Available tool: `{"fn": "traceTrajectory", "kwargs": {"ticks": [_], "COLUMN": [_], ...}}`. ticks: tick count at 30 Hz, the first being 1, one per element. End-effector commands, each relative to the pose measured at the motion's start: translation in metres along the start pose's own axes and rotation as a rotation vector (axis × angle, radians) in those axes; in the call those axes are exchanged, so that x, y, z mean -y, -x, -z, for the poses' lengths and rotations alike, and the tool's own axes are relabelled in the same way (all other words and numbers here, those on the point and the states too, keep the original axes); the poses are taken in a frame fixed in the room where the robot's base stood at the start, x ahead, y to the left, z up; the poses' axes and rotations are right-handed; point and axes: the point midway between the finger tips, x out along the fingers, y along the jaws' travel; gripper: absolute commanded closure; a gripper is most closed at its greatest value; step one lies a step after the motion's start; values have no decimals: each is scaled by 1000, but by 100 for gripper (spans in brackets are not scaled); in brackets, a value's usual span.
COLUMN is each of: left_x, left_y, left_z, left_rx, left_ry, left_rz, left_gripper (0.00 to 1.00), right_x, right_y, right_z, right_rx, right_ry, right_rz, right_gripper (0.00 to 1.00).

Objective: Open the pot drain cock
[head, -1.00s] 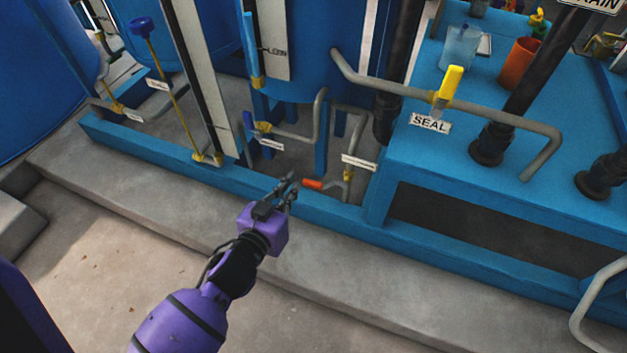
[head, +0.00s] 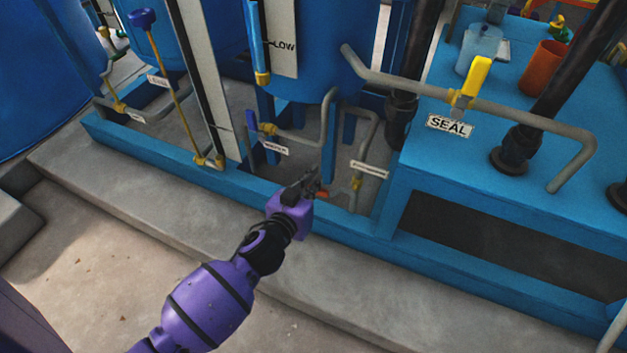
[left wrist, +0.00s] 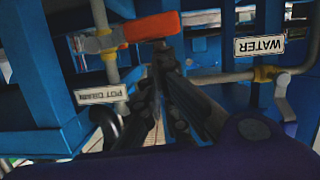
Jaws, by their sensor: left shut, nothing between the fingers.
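The pot drain cock has an orange lever handle (head: 322,194), low behind the blue frame rail in the head view. The handle (left wrist: 150,27) also shows at the top of the left wrist view, lying sideways from the valve body (left wrist: 98,42) on a grey vertical pipe. A "POT DRAIN" label (left wrist: 100,95), upside down, is close by. My left gripper (head: 316,178) is shut and empty, right at the handle. In the left wrist view its fingertips (left wrist: 162,48) are just beside the handle's lower edge; I cannot tell whether they touch. My right gripper is out of view.
The blue frame rail (head: 250,195) runs in front of the pipes. A blue-handled valve (head: 252,123) stands left of the cock, and its "WATER" sign (left wrist: 260,46) shows in the wrist view. A yellow-handled seal valve (head: 475,80) is up right. The concrete floor in front is clear.

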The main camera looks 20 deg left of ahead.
Motion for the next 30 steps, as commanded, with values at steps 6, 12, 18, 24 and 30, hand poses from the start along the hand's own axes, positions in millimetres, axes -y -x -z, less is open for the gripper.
{"fn": "traceTrajectory", "kwargs": {"ticks": [6, 12, 18, 24, 30], "left_x": [0, 1, 3, 4, 8], "left_y": [0, 0, -1, -1, -2], "left_z": [1, 0, -4, -6, -10], "left_rx": [-1, 0, -1, 0, 0], "left_ry": [0, 10, 53, 78, 124], "left_rz": [0, -2, -12, -19, -29], "left_gripper": [100, 100, 100, 100, 100], "right_x": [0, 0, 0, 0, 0], "right_y": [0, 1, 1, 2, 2], "right_z": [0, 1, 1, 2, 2], "right_rx": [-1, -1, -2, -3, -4], "right_ry": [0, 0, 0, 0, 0], "right_rz": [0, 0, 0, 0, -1], "right_gripper": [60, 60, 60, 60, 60]}}
